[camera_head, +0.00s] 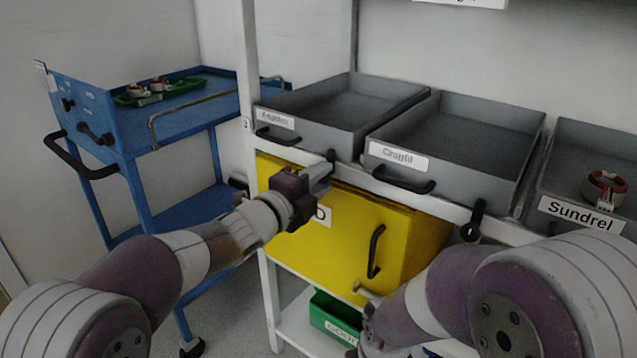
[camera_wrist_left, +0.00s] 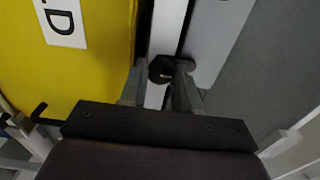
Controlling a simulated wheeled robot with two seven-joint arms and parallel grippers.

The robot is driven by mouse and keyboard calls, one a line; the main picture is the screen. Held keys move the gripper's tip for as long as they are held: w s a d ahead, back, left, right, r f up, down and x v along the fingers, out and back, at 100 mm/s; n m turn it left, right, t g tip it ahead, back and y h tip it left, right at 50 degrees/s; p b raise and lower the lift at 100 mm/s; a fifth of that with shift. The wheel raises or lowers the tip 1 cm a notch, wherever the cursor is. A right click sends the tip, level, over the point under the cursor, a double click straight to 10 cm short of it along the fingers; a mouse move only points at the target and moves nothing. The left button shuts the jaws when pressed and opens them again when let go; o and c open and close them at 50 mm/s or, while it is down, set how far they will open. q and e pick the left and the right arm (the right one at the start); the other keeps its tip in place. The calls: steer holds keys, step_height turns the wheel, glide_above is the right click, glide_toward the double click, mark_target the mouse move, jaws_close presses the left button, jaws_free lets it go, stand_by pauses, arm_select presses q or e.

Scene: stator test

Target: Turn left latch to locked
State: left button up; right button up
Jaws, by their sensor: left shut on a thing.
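The left latch (camera_head: 331,155) is a small black piece on the white shelf rail, at the top edge of the yellow cabinet door (camera_head: 345,235). My left gripper (camera_head: 322,173) is at this latch, its fingers shut on it. In the left wrist view the black round latch (camera_wrist_left: 161,69) sits between the two grey fingers of the left gripper (camera_wrist_left: 160,88). Its turn angle is hard to tell. A second black latch (camera_head: 472,228) is on the rail further right, free of any gripper. My right gripper (camera_head: 366,305) shows only partly, low in front of the door.
Grey trays, labelled Cragfil (camera_head: 400,157) and Sundrel (camera_head: 582,215) among others, stand on the shelf above the rail. The yellow door has a black handle (camera_head: 376,252). A green bin (camera_head: 334,318) is below. A blue cart (camera_head: 130,140) stands at left.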

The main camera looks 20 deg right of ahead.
arm_select(q)
steer(key=shift+f, duration=0.1)
steer(key=o, duration=1)
steer(key=shift+o, duration=0.2)
steer(key=p+v, duration=0.2)
steer(key=v, duration=1)
steer(key=shift+s+a, duration=0.25)
steer(key=shift+s, duration=0.05)
